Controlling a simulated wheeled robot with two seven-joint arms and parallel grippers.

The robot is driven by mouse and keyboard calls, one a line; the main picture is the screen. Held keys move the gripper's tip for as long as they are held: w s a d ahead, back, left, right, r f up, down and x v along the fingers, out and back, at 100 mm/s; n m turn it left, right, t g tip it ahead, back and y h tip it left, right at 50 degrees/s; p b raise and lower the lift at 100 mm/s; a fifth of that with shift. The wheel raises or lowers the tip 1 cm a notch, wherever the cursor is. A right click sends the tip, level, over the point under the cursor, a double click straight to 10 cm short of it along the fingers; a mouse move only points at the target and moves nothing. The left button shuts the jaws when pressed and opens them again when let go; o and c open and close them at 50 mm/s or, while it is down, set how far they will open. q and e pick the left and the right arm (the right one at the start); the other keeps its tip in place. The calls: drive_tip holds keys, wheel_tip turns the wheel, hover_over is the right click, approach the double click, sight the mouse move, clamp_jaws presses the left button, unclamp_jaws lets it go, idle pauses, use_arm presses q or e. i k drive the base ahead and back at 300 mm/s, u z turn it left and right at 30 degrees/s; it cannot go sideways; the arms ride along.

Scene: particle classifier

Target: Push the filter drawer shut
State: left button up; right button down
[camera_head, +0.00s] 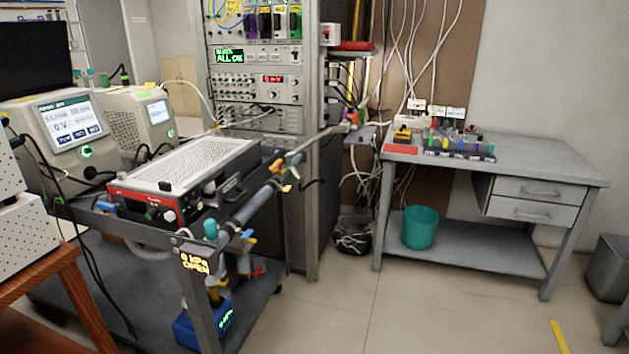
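Neither of my grippers shows in the head view. A low instrument box (192,163) with a perforated top and a red-edged front stands on the dark cart. On its right side, a dark piece with a handle (233,185) seems to stick out a little. It may be the filter drawer, but it is small and I cannot tell for sure, nor how far it is open.
The cart (115,252) carries two screened instruments (68,128) (140,117) and a rail of pipes and valves. A rack (258,70) stands behind. At right, a grey workbench (530,165) has two drawers and a teal bucket (420,227) below. The floor in front is clear.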

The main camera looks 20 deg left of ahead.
sight(224, 194)
drive_tip(key=u, duration=0.35)
drive_tip(key=i, duration=1.1)
drive_tip(key=u, duration=0.85)
